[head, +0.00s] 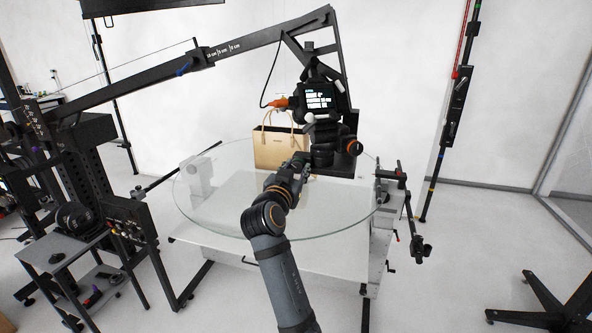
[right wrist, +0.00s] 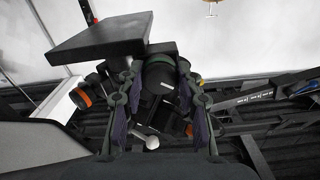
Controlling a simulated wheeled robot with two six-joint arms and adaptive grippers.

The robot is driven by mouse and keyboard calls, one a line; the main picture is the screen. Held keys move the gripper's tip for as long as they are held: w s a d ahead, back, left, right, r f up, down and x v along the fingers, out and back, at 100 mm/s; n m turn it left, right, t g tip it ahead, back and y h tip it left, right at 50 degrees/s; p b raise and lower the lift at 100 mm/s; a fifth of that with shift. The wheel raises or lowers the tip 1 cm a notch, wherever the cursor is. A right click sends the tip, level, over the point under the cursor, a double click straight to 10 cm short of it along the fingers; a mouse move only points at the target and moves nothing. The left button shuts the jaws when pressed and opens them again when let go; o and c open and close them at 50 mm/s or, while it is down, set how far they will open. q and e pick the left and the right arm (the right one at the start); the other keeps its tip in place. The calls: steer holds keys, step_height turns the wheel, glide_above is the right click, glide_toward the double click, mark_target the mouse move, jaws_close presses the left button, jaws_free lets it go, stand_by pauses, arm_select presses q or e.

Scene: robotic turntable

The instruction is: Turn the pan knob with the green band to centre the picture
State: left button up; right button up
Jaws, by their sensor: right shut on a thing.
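My right gripper (head: 301,160) reaches over the glass turntable to the lower left of the black camera head (head: 320,98). In the right wrist view its two fingers (right wrist: 158,78) stand on either side of a dark round knob (right wrist: 160,73), and it is shut on that knob. In the head view the gripper hides this knob. Another knob with an orange band (head: 353,147) sits at the right of the camera head and also shows in the wrist view (right wrist: 80,97). My left gripper is out of view.
A tan handbag (head: 281,147) stands on the round glass plate (head: 220,223) behind my gripper. A long black boom (head: 150,75) carries the camera head from the left. A small screen (head: 320,100) is lit. Black stands flank the table; floor at the right is partly clear.

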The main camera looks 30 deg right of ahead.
steer(key=shift+f+b, duration=0.2)
steer(key=shift+b, duration=0.4)
steer(key=m+b, duration=0.6)
steer(key=b, duration=0.4)
steer(key=shift+w+f, duration=0.1)
steer(key=shift+r+m+b, duration=0.2)
steer(key=shift+m+b, duration=0.55)
steer(key=shift+m, duration=0.1)
steer(key=shift+r+m+b, duration=0.15)
steer(key=shift+m+b, duration=0.6)
steer(key=shift+m, duration=0.1)
steer(key=o, duration=1.2)
steer(key=shift+w+f, duration=0.1)
steer(key=shift+w, duration=0.1)
steer(key=shift+c, duration=0.2)
steer(key=shift+s, duration=0.1)
